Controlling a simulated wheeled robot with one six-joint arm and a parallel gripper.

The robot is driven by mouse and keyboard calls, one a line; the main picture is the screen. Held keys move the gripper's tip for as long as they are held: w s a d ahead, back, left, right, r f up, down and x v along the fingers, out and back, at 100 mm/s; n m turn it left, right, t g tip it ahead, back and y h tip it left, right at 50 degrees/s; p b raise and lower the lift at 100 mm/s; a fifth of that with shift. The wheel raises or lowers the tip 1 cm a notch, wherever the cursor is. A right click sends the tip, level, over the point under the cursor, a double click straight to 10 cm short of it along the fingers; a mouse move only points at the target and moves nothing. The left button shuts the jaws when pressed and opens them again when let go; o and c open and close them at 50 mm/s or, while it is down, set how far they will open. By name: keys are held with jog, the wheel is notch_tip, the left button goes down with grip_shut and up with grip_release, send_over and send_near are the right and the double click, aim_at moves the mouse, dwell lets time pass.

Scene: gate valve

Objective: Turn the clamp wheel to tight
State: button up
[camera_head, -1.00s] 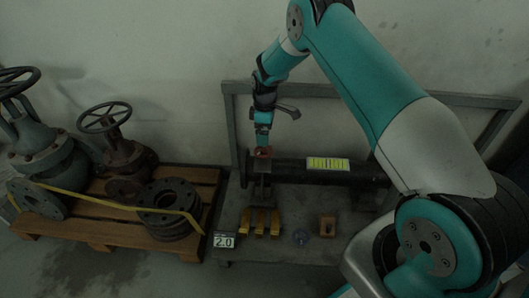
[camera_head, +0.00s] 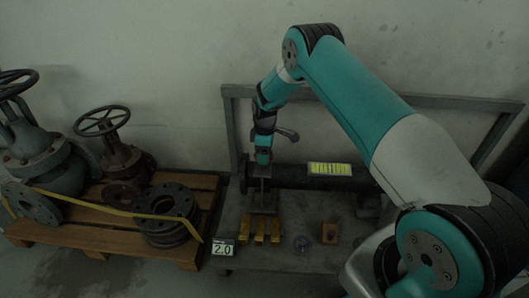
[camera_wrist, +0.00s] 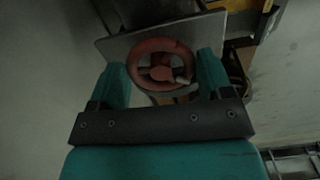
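The red clamp wheel (camera_wrist: 160,64) is a round spoked handwheel, seen from above in the wrist view. My gripper (camera_wrist: 162,68) is open, with one teal finger on each side of the wheel. Narrow gaps seem to separate the fingers from the rim; contact is not clear. In the head view my gripper (camera_head: 263,160) points down at the top of the clamp (camera_head: 264,185) and hides the wheel. The clamp stands at the left end of a dark pipe (camera_head: 320,178) on the bench.
Yellow blocks (camera_head: 260,228), a small orange block (camera_head: 329,232) and a 2.0 sign (camera_head: 223,248) sit along the bench (camera_head: 290,262) front. A grey rail (camera_head: 400,99) runs behind. A pallet (camera_head: 95,240) with valves and flanges stands left.

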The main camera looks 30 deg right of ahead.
jog(key=shift+r+m+p, duration=0.1)
jog(key=shift+m+p, duration=0.25)
jog(key=shift+m, duration=0.05)
jog(key=m+p, duration=0.2)
jog(key=m, duration=0.1)
jog(key=m+p, duration=0.1)
jog(key=m, duration=0.3)
jog(key=shift+a+p, duration=0.1)
jog(key=shift+p, duration=0.2)
jog(key=m+p, duration=0.1)
jog(key=m, duration=0.3)
jog(key=shift+a+m, duration=0.1)
jog(key=shift+m, duration=2.1)
jog(key=shift+a, duration=0.1)
jog(key=o, duration=0.9)
jog(key=shift+o, duration=0.2)
